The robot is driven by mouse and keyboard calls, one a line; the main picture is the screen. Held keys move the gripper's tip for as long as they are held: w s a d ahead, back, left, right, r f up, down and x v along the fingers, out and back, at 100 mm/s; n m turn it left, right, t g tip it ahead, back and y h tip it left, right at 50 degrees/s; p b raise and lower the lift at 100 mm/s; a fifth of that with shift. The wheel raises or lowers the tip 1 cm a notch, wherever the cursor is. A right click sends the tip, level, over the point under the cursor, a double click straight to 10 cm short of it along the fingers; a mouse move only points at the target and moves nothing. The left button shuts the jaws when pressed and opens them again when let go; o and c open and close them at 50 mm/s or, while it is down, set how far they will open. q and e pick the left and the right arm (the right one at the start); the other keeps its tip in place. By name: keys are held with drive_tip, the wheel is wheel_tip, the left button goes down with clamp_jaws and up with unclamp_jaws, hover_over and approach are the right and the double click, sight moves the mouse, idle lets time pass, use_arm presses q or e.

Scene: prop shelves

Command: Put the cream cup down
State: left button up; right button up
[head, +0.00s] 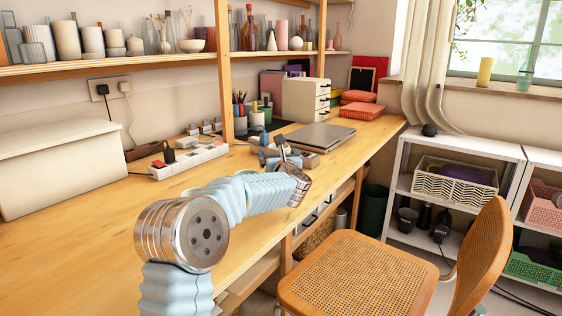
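One arm of mine reaches in from the lower left and extends over the front edge of the wooden desk (110,225). I take it as my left arm. Its gripper (283,152) is small and dark, above the desk in front of the grey laptop. I cannot tell whether its fingers are open or shut, and no cup shows clearly in it. Several cream or white cup-like vessels stand on the upper shelf (150,70), among them a tall cream one (67,41). I cannot tell which is the cream cup. My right gripper is not in view.
A white box (55,165) and a power strip (188,160) stand on the desk at the left. The laptop (322,136), a small drawer unit (306,99) and red boxes (361,109) are farther back. A cane chair (355,275) is at the right. The near desk is clear.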

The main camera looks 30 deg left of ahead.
use_arm(q)
drive_tip(key=b+v, duration=0.3)
drive_tip(key=v, duration=0.8)
drive_tip(key=shift+s+d, duration=0.1)
drive_tip(key=shift+s, duration=0.1)
drive_tip(key=shift+s+d, duration=0.2)
drive_tip(key=shift+s, duration=0.05)
